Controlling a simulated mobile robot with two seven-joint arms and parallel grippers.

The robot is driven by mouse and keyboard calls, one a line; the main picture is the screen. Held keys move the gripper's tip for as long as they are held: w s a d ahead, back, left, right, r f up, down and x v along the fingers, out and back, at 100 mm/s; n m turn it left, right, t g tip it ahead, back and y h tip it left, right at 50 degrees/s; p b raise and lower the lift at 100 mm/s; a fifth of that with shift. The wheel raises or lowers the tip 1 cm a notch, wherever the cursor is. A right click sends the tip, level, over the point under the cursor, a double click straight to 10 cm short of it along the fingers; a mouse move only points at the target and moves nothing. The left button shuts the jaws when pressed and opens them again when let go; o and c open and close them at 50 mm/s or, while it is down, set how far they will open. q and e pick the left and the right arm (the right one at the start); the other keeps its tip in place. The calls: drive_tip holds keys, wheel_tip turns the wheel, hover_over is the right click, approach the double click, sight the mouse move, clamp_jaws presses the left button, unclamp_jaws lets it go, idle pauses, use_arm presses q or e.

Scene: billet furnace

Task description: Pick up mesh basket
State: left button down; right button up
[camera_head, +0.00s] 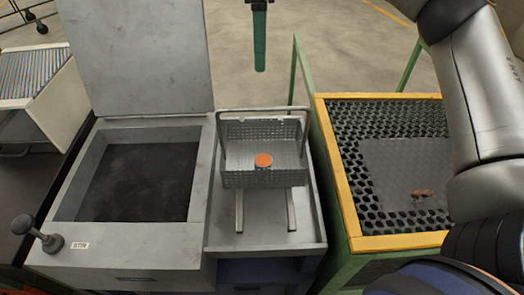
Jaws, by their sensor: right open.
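My right arm comes in at the right and leaves at the top edge. A small dark part at the top edge, beyond the basket, appears to be my right gripper (259,5), mostly cut off. It is apart from the basket. A green strip (259,40) hangs below it; I cannot tell what it belongs to. My left gripper is out of view.
A grey furnace box (205,190) with a raised lid (135,60) and dark recess stands left of the basket. A yellow-edged table (340,170) with a perforated top stands at the right. Clear floor lies behind. A black-knobbed handle (52,242) projects at the lower left.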

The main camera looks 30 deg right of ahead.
drive_tip(key=f, duration=0.1)
drive_tip(key=b, duration=0.2)
hover_over(264, 108)
drive_tip(key=f, duration=0.6)
drive_tip(key=shift+w+a+f, duration=0.1)
drive_tip(key=shift+w+a, duration=0.1)
drive_tip(key=shift+a, duration=0.15)
drive_tip(key=shift+f, duration=0.45)
drive_tip(key=f, duration=0.3)
drive_tip(key=f+b, duration=0.1)
drive_tip(key=shift+d+f, duration=0.15)
drive_tip(key=shift+d, duration=0.25)
drive_tip(key=shift+f, duration=0.35)
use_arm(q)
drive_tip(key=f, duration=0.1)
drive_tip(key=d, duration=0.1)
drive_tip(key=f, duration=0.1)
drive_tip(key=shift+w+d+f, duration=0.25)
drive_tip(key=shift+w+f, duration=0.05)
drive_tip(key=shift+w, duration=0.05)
